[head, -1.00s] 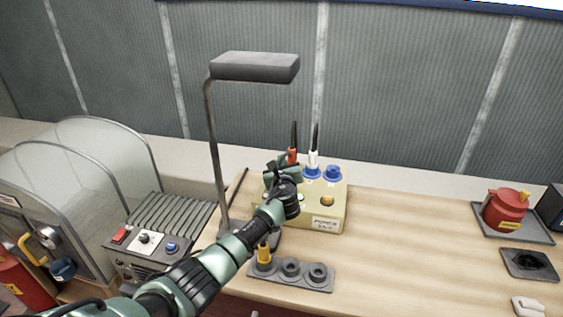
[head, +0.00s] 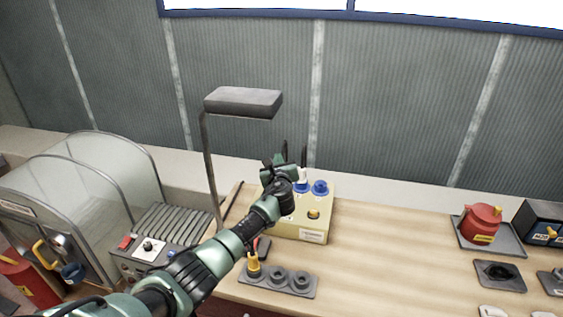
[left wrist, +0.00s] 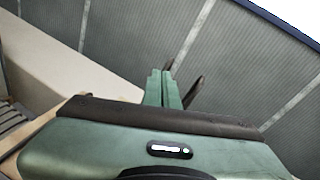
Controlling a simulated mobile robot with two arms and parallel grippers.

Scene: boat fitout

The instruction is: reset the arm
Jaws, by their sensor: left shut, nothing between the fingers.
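My left arm reaches in from the lower left in the head view. Its gripper (head: 277,167) is in front of and above the left part of a yellow box (head: 318,219) on the wooden bench. In the left wrist view the green fingers (left wrist: 163,88) are together with nothing between them. Dark pointed tips stand just beyond the gripper; the red piece there is hidden behind it. My right gripper is not in view.
A lamp (head: 242,102) on a thin post rises left of the box. A grey holder (head: 276,281) with a yellow-handled piece lies in front. A red pot (head: 481,221) sits on a tray at right. The bench between is clear.

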